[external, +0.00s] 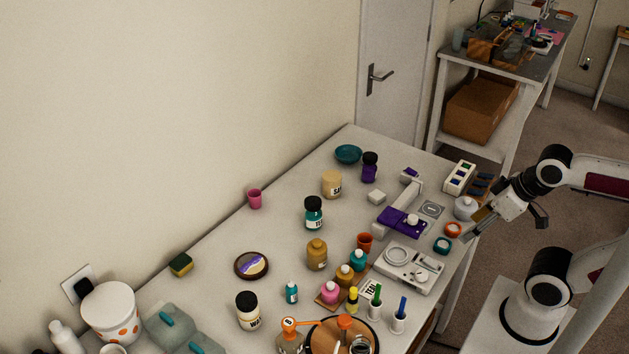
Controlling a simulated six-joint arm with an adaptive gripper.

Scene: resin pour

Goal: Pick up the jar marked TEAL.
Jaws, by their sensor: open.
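A teal jar with a black lid and a white label (314,213) stands upright near the middle of the table. Its label seems to begin with "TE"; the rest is too small to read. My gripper (479,224) is open and empty at the table's right edge, well to the right of the jar, with other items between them.
A tan jar (332,184) and a purple jar (370,167) stand behind the teal jar. An ochre jar (317,255) stands in front. A white scale (408,267) and a purple-and-white device (403,219) lie to the right. Table left of the jar is fairly clear.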

